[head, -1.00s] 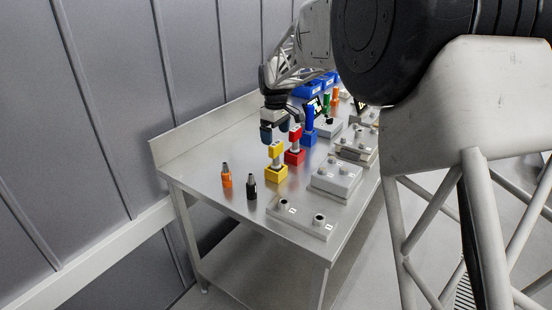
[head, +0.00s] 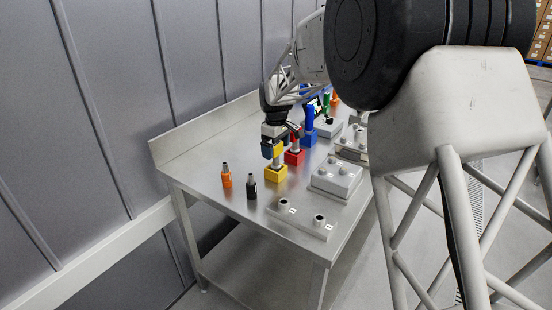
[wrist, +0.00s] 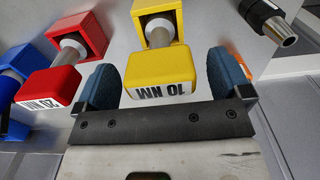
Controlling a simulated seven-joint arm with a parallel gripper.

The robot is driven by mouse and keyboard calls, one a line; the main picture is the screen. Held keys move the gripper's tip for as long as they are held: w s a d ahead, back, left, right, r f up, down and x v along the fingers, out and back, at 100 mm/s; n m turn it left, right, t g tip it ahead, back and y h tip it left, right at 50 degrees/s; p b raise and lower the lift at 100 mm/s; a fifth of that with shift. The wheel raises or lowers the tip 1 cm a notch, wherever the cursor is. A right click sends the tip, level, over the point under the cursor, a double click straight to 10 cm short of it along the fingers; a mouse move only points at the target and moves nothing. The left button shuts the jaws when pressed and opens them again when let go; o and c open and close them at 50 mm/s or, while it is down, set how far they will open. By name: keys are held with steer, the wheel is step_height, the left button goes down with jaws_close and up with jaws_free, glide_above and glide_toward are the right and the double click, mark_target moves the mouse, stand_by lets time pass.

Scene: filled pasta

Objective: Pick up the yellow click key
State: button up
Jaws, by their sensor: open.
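The yellow click key (wrist: 160,68) stands upright in its yellow base (head: 276,174) on the metal table. Its head carries a "10 NM" label in the wrist view. My gripper (wrist: 166,82) is open, with one blue-padded finger on each side of the yellow head. A small gap shows between the head and the right finger; the left finger is close to the head, and I cannot tell if it touches. In the head view my gripper (head: 273,150) hides most of the key's upper part.
A red key (wrist: 55,80) labelled "20 NM" stands close by, beside my left finger, with a blue key (head: 309,125) beyond it. An orange-and-black piece (head: 226,176) and a black piece (head: 251,188) stand nearby. Grey socketed blocks (head: 335,176) line the table's front side.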

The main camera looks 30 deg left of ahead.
steer(key=shift+f, duration=0.75)
steer(key=c, duration=1.1)
